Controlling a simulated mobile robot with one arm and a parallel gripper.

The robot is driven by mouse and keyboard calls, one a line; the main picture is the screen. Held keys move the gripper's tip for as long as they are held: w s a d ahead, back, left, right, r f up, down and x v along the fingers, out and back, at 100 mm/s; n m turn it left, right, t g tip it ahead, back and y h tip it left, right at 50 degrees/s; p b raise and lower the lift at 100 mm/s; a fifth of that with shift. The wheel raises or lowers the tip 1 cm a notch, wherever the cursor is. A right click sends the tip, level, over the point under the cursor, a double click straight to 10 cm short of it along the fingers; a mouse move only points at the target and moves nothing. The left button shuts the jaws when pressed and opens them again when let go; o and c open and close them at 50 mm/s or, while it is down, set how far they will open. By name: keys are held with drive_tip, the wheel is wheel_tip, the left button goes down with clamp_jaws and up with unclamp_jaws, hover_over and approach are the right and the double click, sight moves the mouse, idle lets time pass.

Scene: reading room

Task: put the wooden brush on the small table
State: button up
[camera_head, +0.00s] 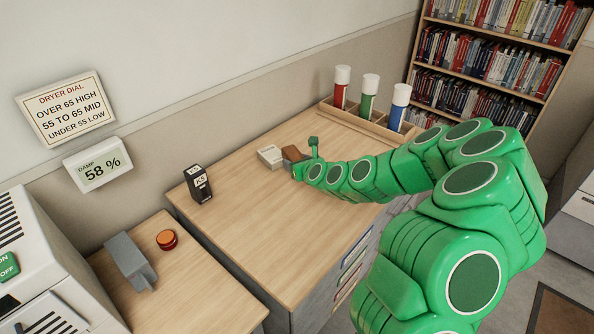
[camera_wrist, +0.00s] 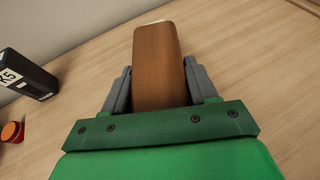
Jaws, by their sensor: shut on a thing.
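My gripper (camera_head: 299,166) is shut on the wooden brush (camera_head: 291,153), over the far part of the long wooden counter. In the wrist view the brush (camera_wrist: 160,60) is a brown wooden block between the two grey fingers of my gripper (camera_wrist: 160,88). The small table (camera_head: 205,293) is the low wooden top at the lower left, apart from my gripper.
The counter's front middle is clear.

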drive_tip(key=shift+d+r, duration=0.1)
drive_tip(key=shift+r, duration=1)
drive_tip(key=s+d+r+m+t+h, duration=0.1)
drive_tip(key=s+d+r+m+h, duration=0.35)
drive_tip(key=d, duration=0.55)
drive_tip(key=shift+s+r, duration=1.3)
drive_tip(key=shift+r, duration=2.05)
drive_tip(key=w+f, duration=0.3)
drive_tip(key=f, duration=0.3)
drive_tip(key=shift+a+f+h, duration=0.15)
drive_tip(key=shift+h, duration=0.2)
